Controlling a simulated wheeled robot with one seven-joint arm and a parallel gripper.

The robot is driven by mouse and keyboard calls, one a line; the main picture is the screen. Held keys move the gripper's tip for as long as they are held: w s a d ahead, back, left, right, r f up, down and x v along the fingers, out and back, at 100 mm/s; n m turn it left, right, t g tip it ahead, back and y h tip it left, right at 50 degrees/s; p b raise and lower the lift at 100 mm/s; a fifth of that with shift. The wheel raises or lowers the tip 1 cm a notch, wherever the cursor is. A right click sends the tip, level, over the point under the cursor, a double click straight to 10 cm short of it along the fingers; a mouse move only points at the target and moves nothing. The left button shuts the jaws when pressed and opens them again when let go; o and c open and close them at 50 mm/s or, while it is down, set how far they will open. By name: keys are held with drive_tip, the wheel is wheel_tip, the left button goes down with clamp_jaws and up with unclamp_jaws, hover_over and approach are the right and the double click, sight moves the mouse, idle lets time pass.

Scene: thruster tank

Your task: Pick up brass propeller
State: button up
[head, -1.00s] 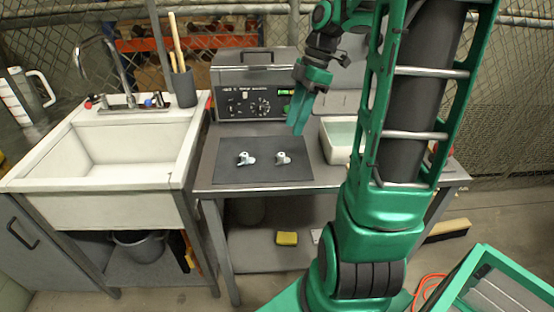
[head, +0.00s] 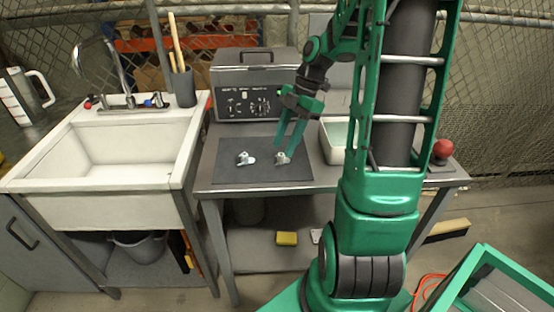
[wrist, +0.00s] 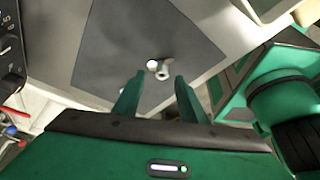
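Two small propellers lie on a dark mat (head: 225,173) on the metal table, one at left (head: 245,158) and one at right (head: 281,159). Both look pale silver-grey; I cannot tell by colour which is brass. My gripper (head: 286,150) is open and points down at the right propeller, its fingertips overlapping that propeller's edge in the head view. In the wrist view, one propeller (wrist: 162,71) shows between and just beyond the open fingertips of my gripper (wrist: 159,77). The fingers do not grip anything.
A grey control box (head: 248,100) stands behind the mat. A white tub (head: 334,142) is close to the right of the gripper. A white sink (head: 130,206) is left of the table. A red knob (head: 443,149) sits at the table's right end.

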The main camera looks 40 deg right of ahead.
sight(282, 158)
drive_tip(key=shift+x, duration=1.3)
clamp_jaws()
drive_tip(key=shift+r, duration=0.1)
